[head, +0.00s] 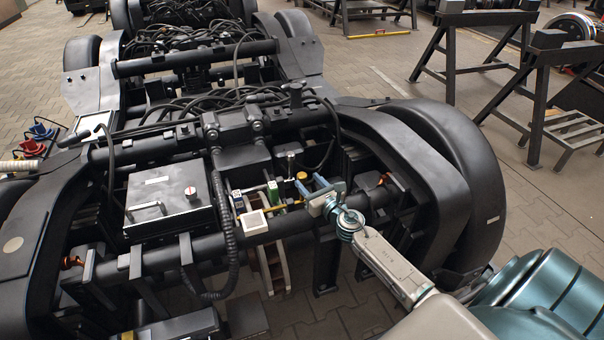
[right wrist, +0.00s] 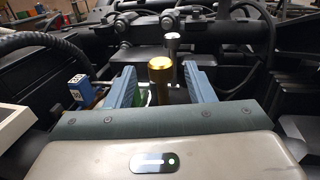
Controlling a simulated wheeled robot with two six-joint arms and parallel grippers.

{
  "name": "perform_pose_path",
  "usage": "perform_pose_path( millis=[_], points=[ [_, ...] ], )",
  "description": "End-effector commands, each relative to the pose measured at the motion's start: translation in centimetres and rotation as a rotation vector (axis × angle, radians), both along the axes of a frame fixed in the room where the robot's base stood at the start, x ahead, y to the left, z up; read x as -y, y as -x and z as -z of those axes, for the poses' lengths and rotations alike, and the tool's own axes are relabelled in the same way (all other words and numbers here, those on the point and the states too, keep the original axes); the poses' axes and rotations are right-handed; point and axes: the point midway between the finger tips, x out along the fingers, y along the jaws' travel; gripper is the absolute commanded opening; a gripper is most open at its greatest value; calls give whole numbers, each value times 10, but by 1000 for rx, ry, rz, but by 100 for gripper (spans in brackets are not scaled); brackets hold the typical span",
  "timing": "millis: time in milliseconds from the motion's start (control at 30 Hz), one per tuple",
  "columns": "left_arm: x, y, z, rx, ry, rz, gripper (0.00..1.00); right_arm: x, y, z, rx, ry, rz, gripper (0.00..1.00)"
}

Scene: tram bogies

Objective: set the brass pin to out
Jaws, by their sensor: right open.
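The brass pin (right wrist: 160,84) stands up as a short gold cylinder with a rounded rim. In the head view its gold top (head: 302,176) shows just beyond my right gripper (head: 309,186). In the right wrist view the blue fingers of that gripper (right wrist: 163,74) are open, one on each side of the pin, with a gap on both sides. The pin's lower part is hidden behind the gripper body, so I cannot tell its setting. My left gripper is not in view.
A silver-topped post (right wrist: 172,44) stands just behind the pin. A blue block (right wrist: 79,87), a green block (head: 273,192) and a white open box (head: 254,222) sit to the left. Black tubes, cables and a control box (head: 168,205) crowd the bogie frame.

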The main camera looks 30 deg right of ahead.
Motion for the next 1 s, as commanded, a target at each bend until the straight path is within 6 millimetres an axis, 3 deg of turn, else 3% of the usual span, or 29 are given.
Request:
perform_pose_path(
  millis=[100,300,700,933,1000],
  points=[
    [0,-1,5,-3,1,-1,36,1,-21,-1,1,-2,1,49],
    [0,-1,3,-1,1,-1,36,1,-42,1,0,-2,0,49],
    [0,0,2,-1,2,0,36,2,-47,1,-1,-1,0,49],
    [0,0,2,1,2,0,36,2,-47,1,0,-2,0,3],
    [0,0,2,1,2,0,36,2,-47,1,0,-2,0,0]
  ],
)
